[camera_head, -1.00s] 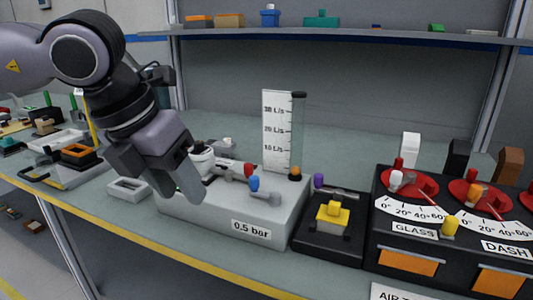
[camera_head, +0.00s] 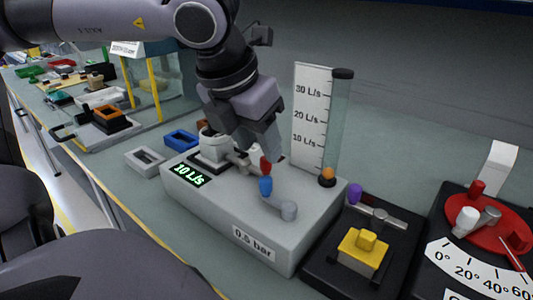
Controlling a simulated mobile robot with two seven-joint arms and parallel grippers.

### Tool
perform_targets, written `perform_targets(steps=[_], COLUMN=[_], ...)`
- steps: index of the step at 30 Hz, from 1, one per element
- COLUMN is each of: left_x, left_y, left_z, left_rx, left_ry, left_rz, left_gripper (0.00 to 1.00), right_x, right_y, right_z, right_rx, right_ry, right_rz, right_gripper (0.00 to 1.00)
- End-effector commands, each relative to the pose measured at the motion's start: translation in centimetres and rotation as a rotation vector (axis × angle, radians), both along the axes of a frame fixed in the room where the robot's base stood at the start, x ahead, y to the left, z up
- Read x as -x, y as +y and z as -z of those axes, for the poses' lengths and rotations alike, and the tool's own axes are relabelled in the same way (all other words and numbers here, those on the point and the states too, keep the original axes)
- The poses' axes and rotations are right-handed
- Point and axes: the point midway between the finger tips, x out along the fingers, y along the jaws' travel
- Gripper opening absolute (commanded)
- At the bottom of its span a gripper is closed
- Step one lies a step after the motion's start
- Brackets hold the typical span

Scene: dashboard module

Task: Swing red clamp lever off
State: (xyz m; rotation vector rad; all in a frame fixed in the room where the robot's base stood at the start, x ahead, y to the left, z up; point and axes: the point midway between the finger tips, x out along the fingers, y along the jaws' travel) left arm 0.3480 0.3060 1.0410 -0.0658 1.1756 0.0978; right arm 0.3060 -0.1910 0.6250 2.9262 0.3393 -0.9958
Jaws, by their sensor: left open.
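The grey test unit (camera_head: 240,218) marked 0.5 bar stands on the bench in the head view. Its red clamp lever (camera_head: 265,167) shows as a small red tip near the unit's rear top, beside a grey bar. My left gripper (camera_head: 258,150) is open and points down just above and behind the red tip. Its fingers hide part of the clamp, and I cannot tell whether they touch the lever. A whitish round part (camera_head: 214,145) sits in a dark seat left of the fingers. My right gripper is not in view.
A blue-knobbed lever (camera_head: 265,187) stands in front of the red one. A clear flow tube (camera_head: 340,125) rises behind right. A dark fixture with a yellow block (camera_head: 362,250) and a dial panel (camera_head: 485,235) are to the right. A green display (camera_head: 188,174) reads 10 L/s.

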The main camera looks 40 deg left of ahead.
Motion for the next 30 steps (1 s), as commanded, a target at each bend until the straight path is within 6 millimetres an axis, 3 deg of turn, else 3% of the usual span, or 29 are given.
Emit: perform_targets(steps=[7,19,20,24,30], left_x=[-1.1,-1.4,-1.4,-1.4,-1.4], left_y=[0.1,0.2,0.2,0.2,0.2], left_z=[2.9,3.6,3.6,3.6,3.6], left_rx=[0.0,0.001,0.001,0.001,0.001], left_ry=[0.003,0.0,0.0,0.0,0.0], left_rz=[0.0,0.0,0.0,0.0,0.003], left_gripper=[0.46,0.46,0.42,0.0,0.0], right_x=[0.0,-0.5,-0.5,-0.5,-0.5], right_y=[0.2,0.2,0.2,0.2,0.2], right_z=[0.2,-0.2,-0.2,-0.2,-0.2], right_rx=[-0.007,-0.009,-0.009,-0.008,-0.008], right_ry=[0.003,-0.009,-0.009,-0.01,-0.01], right_rz=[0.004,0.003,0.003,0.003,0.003], right_gripper=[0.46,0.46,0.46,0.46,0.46])
